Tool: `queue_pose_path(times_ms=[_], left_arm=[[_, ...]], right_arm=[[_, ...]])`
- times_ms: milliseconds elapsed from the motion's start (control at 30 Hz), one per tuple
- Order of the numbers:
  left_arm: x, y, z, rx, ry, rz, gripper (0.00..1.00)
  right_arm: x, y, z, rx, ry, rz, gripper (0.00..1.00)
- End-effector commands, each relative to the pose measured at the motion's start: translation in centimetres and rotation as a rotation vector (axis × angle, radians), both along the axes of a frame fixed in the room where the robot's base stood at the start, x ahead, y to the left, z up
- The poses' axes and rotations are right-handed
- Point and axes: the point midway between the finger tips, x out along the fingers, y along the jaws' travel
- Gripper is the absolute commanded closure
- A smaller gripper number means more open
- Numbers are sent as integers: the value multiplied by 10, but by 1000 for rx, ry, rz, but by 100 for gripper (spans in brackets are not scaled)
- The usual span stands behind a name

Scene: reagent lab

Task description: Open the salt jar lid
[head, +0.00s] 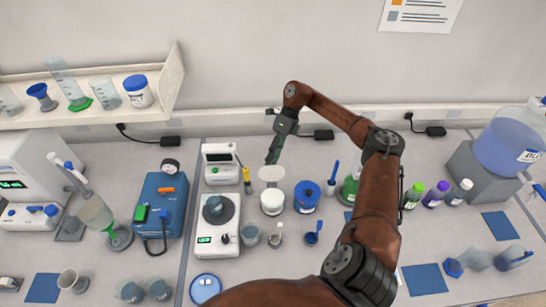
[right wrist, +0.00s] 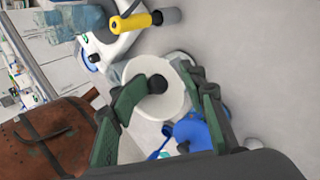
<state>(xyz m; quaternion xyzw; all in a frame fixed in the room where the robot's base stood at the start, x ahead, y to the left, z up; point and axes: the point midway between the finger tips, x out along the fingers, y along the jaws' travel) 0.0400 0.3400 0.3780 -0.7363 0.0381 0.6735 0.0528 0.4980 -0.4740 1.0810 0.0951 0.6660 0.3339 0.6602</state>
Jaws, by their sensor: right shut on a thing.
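The white salt jar (head: 272,204) stands on the bench, right of the balance. A pale round lid (head: 272,174) shows just above and behind the jar's top in the head view, apparently apart from it. My right gripper (head: 272,158) reaches down to this lid and is shut on it. In the right wrist view the white lid (right wrist: 172,104) with its dark knob (right wrist: 158,84) lies between the green fingers of the right gripper (right wrist: 168,92). The lid hides most of what is beneath it there. My left gripper is not in view.
A small beaker (head: 250,236) and a mortar (head: 276,237) stand in front. Capped bottles (head: 436,194) are farther right.

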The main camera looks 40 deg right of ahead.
Motion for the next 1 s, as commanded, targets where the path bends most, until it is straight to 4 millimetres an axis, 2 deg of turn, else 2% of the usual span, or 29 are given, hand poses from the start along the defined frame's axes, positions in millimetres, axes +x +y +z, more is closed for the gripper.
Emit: queue_pose_path(times_ms=[33, 133, 667, 833, 1000], left_arm=[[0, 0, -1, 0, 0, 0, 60], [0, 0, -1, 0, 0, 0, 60], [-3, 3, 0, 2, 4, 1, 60], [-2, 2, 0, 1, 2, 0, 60], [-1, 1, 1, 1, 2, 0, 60]], right_arm=[[-5, -2, -12, -13, 17, 1, 70], [-5, -3, -11, -13, 17, -1, 65], [-5, -8, -6, -17, 18, -5, 65], [-1, -19, 13, -17, 15, -7, 65], [6, -37, 45, -13, 8, -6, 65]])
